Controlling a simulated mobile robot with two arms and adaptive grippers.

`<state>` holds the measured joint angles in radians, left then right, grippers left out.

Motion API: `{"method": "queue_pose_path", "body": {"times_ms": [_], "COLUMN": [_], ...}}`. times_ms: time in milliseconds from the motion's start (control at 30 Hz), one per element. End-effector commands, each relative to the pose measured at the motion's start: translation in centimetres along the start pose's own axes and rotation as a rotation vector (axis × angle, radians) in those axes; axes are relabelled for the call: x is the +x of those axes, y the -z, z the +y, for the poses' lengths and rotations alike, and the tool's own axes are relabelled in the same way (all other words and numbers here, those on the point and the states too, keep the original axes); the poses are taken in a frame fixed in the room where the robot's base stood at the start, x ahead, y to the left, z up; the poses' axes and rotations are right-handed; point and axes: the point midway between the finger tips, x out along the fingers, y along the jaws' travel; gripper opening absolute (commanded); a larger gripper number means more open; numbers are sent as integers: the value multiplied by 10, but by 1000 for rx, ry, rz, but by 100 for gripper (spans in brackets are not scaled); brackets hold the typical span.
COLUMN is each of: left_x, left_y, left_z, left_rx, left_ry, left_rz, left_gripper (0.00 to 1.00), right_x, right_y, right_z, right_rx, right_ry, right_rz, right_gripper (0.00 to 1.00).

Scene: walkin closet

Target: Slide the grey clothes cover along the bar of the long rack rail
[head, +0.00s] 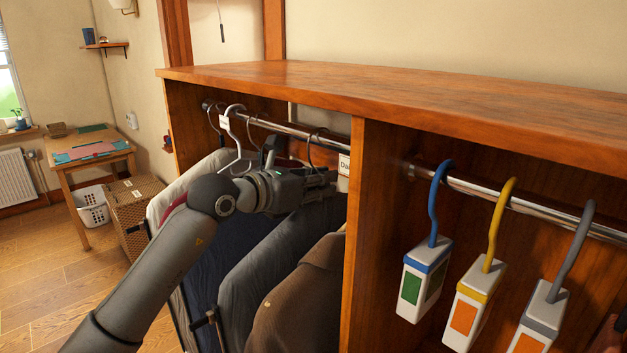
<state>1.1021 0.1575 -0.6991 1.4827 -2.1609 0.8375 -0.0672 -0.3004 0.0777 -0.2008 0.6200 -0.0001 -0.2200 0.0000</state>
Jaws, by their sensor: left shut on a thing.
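The long rack rail (284,127) is a metal bar under the wooden top in the left bay. A dark grey clothes cover (278,248) hangs from it, between a navy garment and a brown jacket. My left gripper (328,183) is shut at the top of the grey cover, just below a dark hanger hook (314,150) on the bar. The gripper hides the exact grip and the cover's neck. My right gripper is out of view.
A white hanger (231,125) and a light grey garment (185,185) hang farther left. The brown jacket (305,300) hangs close in front, beside the wooden divider (375,220). Right of it, blue, yellow and grey hooks with tags hang on another bar (520,205).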

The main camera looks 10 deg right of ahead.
Motion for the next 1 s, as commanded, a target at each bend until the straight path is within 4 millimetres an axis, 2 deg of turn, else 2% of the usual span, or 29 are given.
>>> {"method": "queue_pose_path", "body": {"times_ms": [33,1000], "left_x": [-1,-2], "left_y": [-5,-6], "left_z": [-3,-6], "left_rx": [4,3], "left_ry": [1,0], "left_rz": [-12,-12], "left_gripper": [0,0], "right_x": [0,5], "right_y": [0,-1], "right_z": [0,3], "right_rx": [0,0], "right_ry": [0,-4], "right_rz": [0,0], "right_gripper": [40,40]}}
